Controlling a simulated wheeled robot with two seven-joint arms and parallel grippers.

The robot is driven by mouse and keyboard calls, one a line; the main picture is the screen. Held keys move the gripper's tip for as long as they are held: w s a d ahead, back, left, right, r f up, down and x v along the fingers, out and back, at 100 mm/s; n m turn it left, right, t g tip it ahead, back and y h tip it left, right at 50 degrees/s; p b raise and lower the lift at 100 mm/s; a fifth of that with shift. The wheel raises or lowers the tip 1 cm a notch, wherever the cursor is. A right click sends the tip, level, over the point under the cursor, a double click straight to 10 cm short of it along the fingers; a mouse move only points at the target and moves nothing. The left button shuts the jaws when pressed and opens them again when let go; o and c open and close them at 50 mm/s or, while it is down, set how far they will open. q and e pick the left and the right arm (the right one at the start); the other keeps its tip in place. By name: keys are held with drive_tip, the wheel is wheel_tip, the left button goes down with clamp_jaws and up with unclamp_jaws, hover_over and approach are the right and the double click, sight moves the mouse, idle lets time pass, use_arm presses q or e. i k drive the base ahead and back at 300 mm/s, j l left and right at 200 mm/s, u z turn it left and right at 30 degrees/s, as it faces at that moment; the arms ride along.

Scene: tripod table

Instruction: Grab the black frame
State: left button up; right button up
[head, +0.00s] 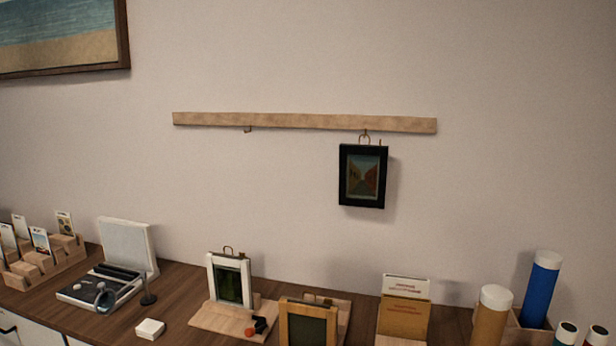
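The black frame (347,178) hangs on the wall, below the right part of a wooden rail (285,121). It holds a small dark picture of a street-like scene and hangs by a loop from a hook (365,135) on the rail. Another hook (248,129) on the left part of the rail is empty. Neither of my grippers is in the head view.
A wooden cabinet top (180,285) runs below. The wall around the black frame is clear.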

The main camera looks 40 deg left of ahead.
sight(362, 180)
drive_tip(key=i+l+u, duration=0.25)
drive_tip(key=u, duration=0.2)
drive_tip(key=i+l+u, duration=0.4)
drive_tip(key=l+u, duration=0.3)
drive_tip(key=u, duration=0.15)
drive_tip(key=i+l, duration=0.05)
